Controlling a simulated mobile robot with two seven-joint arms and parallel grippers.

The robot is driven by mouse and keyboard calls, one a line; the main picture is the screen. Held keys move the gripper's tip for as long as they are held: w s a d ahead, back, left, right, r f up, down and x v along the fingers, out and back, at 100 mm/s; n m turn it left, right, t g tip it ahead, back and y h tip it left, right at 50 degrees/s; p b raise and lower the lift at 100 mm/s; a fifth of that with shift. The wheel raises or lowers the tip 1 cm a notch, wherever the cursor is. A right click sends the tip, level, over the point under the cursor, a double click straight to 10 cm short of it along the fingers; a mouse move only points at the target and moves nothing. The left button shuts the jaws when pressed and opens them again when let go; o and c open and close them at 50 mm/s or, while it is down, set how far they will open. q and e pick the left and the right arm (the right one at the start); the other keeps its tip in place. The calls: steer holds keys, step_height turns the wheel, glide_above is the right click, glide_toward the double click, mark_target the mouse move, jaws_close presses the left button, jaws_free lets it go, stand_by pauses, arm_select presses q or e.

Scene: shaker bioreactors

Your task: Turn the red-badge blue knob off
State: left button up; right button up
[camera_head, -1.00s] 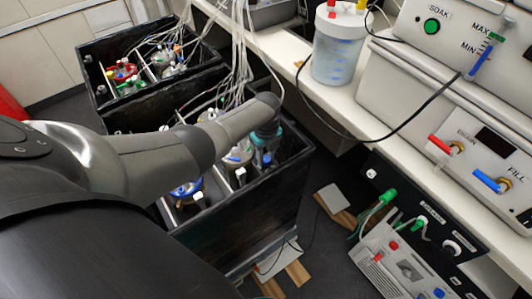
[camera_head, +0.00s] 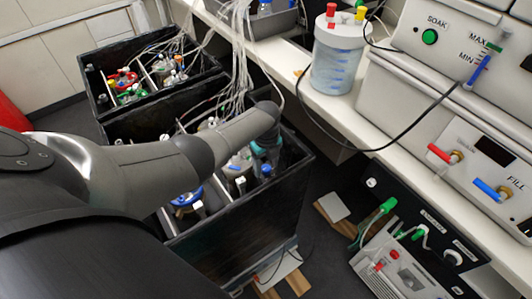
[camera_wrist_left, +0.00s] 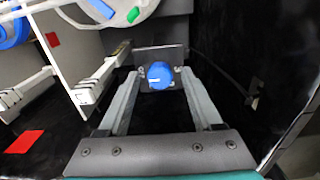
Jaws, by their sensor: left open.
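A round blue knob (camera_wrist_left: 160,76) with a white mark on its left part sits on a grey metal plate (camera_wrist_left: 143,55) in the left wrist view. My left gripper (camera_wrist_left: 160,84) is open, with one finger on each side of the knob and small gaps between. A red square badge (camera_wrist_left: 25,142) lies on the dark surface at lower left, and another red patch (camera_wrist_left: 53,40) is on a pale panel. In the head view my left gripper (camera_head: 265,148) reaches down into the near black box (camera_head: 240,230). My right gripper is not in view.
The near box holds vessels, including a blue-ringed one (camera_head: 187,200), with many pale tubes (camera_head: 240,60) above. A second black box (camera_head: 97,85) stands behind. A bench (camera_head: 300,85) with a white container (camera_head: 338,55) and grey machines runs along the right.

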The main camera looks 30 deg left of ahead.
mark_target(266, 168)
arm_select(q)
step_height(266, 168, up, 15)
steer(key=p, duration=0.5)
stand_by(0.4)
